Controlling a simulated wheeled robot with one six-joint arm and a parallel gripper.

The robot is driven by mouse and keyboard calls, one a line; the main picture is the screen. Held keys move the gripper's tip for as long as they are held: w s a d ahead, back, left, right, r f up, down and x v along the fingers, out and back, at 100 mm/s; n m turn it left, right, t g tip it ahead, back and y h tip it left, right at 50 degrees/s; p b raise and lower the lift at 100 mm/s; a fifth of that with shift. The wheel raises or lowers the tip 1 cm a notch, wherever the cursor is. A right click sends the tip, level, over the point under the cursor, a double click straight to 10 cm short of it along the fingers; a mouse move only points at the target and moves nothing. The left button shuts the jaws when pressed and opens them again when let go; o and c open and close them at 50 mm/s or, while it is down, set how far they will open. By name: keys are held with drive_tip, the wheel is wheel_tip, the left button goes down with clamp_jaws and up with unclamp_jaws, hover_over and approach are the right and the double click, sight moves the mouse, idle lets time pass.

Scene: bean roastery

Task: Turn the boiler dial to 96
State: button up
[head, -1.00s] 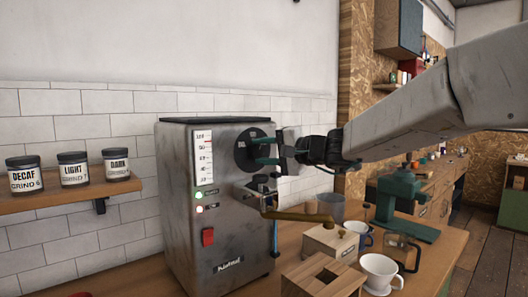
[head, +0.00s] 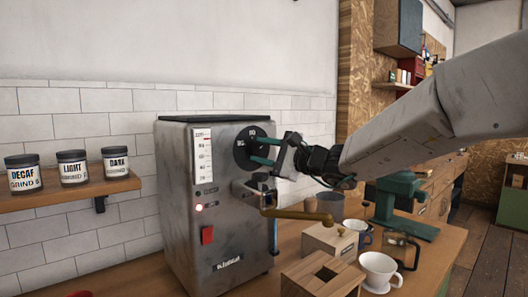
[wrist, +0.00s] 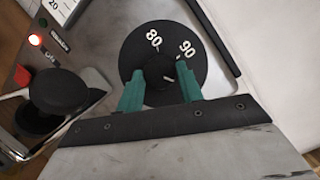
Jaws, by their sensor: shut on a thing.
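The boiler (head: 230,225) is a grey metal box standing on the wooden counter. Its round black dial (head: 240,155) is on the upper right of its front face. In the wrist view the dial (wrist: 138,48) shows a white 80 and a white 90 near its edge. My gripper (head: 264,150) reaches it from the right. In the wrist view the gripper's green fingers (wrist: 160,88) are shut on the dial's centre knob (wrist: 160,68), one on each side. Small white marks show near the knob, but I cannot read the exact setting. A white scale strip (head: 203,158) is left of the dial.
A red lamp (head: 199,207) is lit above a red switch (head: 207,235). A brass-coloured handle (head: 300,215) sticks out below my gripper. A wooden box (head: 322,285), a white cup (head: 379,270) and a green press (head: 403,195) crowd the counter at right.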

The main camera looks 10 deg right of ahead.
drive_tip(key=shift+f, duration=0.1)
idle(0.3)
drive_tip(key=o, duration=1)
drive_tip(key=v, duration=0.7)
drive_tip(key=shift+s+d, duration=0.25)
drive_tip(key=shift+d, duration=0.1)
